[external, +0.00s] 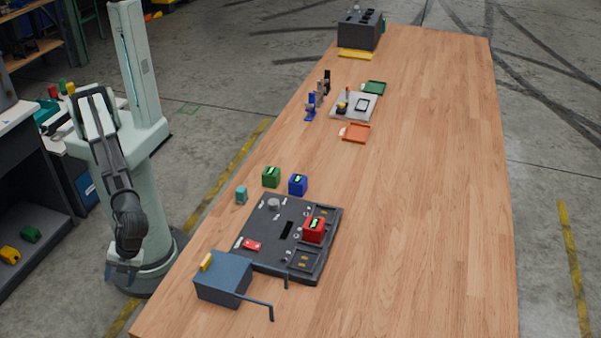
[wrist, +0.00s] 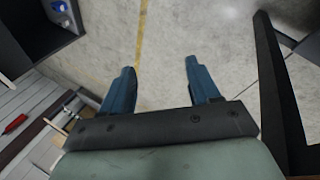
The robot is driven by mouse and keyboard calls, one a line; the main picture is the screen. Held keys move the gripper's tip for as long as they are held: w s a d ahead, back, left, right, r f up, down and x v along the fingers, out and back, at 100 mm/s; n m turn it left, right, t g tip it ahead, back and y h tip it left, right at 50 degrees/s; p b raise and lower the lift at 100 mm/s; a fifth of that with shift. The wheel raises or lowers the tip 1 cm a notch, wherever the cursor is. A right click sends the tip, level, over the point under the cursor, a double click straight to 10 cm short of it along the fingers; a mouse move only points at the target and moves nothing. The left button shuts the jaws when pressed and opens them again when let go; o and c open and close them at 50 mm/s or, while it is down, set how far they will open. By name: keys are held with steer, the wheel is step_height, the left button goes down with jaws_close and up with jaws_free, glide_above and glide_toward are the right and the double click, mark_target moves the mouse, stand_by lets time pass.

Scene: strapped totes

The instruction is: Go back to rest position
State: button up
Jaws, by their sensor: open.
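My gripper (external: 124,272) hangs low at the left in the external view, in front of my base and apart from the table. In the wrist view its two blue fingers (wrist: 160,85) stand wide apart with nothing between them. Below them is only bare floor with a yellow line. My arm is folded down close to my column, left of the table's edge. No totes with straps can be made out in either view.
The wooden table (external: 430,200) holds a dark board (external: 265,222) with a red block (external: 314,231) on it. A green block (external: 271,177), a blue block (external: 298,184) and a blue-grey box (external: 222,280) are near it. A dark shelf (external: 35,190) stands left of my arm.

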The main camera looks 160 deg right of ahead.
steer(key=s+d+f+m+g, duration=0.1)
steer(key=s+d+f+g, duration=0.2)
steer(key=d+f, duration=1.15)
steer(key=s+d+f+m+g, duration=0.15)
steer(key=s+d+f, duration=0.25)
steer(key=d+f, duration=1.1)
steer(key=s+d+f+m+g+y, duration=0.1)
steer(key=s+d+f, duration=0.3)
steer(key=s+d, duration=0.5)
steer(key=s+d+f+m+g+y, duration=0.2)
steer(key=s+d, duration=0.8)
steer(key=s, duration=0.7)
steer(key=shift+d+f+g+y, duration=0.25)
steer(key=shift+f+g+y, duration=0.55)
steer(key=shift+g, duration=0.45)
steer(key=shift+s, duration=0.1)
